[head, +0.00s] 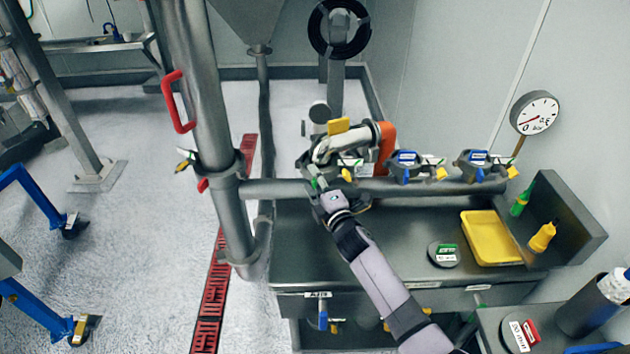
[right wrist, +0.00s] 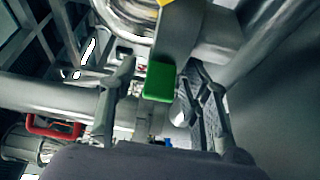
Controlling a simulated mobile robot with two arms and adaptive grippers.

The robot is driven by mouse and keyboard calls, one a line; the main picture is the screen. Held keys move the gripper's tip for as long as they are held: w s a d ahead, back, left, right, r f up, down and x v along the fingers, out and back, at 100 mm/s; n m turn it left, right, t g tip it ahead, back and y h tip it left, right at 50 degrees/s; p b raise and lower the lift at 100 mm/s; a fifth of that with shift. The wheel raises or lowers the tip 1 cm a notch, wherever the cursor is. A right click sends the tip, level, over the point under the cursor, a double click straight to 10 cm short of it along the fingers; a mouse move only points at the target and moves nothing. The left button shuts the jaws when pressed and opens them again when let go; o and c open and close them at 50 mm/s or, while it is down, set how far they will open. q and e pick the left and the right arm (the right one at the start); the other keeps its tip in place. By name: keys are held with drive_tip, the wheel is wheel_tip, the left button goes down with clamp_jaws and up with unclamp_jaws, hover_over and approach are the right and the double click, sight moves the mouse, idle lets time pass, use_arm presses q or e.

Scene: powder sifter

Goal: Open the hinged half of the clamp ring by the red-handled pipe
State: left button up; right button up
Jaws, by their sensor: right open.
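The clamp ring (head: 340,150) is a pale metal ring on the horizontal pipework, right of the grey upright pipe (head: 205,90) with the red handle (head: 176,102). A yellow tab (head: 339,126) stands up at its top. In the right wrist view part of the curved ring (right wrist: 132,18) shows at the top, with a green-tipped tab (right wrist: 160,80) hanging below it. My right gripper (head: 318,187) is at the ring's near lower side. Its open fingers (right wrist: 162,95) lie left and right of the green tip; contact cannot be told. The ring's far side is hidden. My left gripper is not in view.
Two blue-handled valve clamps (head: 405,165) (head: 474,163) sit along the horizontal pipe (head: 385,187). An orange-red part (head: 387,146) stands just right of the ring. A yellow tray (head: 490,238) and bottles are on the steel bench (head: 385,255). The floor at left is mostly free.

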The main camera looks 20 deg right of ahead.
drive_tip(key=shift+c, duration=0.2)
drive_tip(key=c, duration=0.8)
drive_tip(key=shift+r, duration=0.15)
clamp_jaws()
